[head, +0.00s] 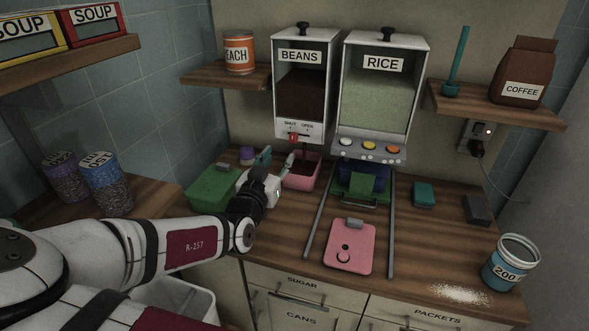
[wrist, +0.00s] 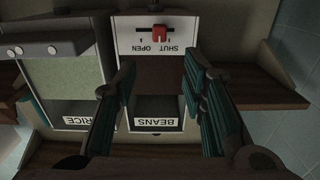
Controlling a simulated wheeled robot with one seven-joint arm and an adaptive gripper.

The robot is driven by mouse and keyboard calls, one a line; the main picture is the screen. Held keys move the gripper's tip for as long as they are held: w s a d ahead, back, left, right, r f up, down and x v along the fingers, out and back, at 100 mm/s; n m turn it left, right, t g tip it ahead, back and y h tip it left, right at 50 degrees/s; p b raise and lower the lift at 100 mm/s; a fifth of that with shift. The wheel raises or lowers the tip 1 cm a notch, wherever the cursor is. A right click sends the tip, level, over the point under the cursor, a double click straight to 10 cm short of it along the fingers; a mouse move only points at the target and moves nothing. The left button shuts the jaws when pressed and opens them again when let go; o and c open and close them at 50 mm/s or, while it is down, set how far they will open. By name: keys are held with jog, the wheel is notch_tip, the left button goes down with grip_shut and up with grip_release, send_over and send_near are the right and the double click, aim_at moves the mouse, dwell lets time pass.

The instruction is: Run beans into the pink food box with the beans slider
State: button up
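The beans dispenser (head: 301,88) hangs on the wall, dark beans behind its window. Its red slider (head: 293,138) sits nearer the SHUT mark; it also shows in the wrist view (wrist: 159,33), upside down. The pink food box (head: 301,176) stands lidless on the counter below. Its inside looks dark; I cannot tell beans from shadow. My gripper (head: 276,160) is in front and left of the box, below the slider. In the wrist view its teal fingers (wrist: 158,68) are wide apart and empty, with the slider beyond them, not touched.
A pink lid (head: 349,246) lies in front. Another green box (head: 213,187) stands left of my gripper. A blue can (head: 510,264) stands near spilled grains at right.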

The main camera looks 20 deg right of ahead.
aim_at(312, 138)
jog(key=shift+d+f, duration=0.1)
jog(key=c, duration=0.7)
jog(key=shift+w+d+f+m, duration=0.1)
jog(key=shift+d+f+m, duration=0.15)
jog(key=shift+m, duration=0.65)
grip_shut()
jog(key=w+d+m+g+h+p, duration=0.1)
jog(key=w+d+m, duration=0.1)
jog(key=m, duration=0.4)
jog(key=w+d+m+g+h+p, duration=0.1)
jog(key=w+d+m+h, duration=0.1)
jog(key=d+m, duration=0.2)
jog(key=w+d+f+m+g+h+p, duration=0.1)
jog(key=w+d+m+g, duration=0.1)
jog(key=m, duration=0.8)
jog(key=shift+w+d, duration=0.3)
jog(key=shift+d, duration=0.1)
jog(key=shift+w+a, duration=0.3)
jog(key=shift+a, duration=0.1)
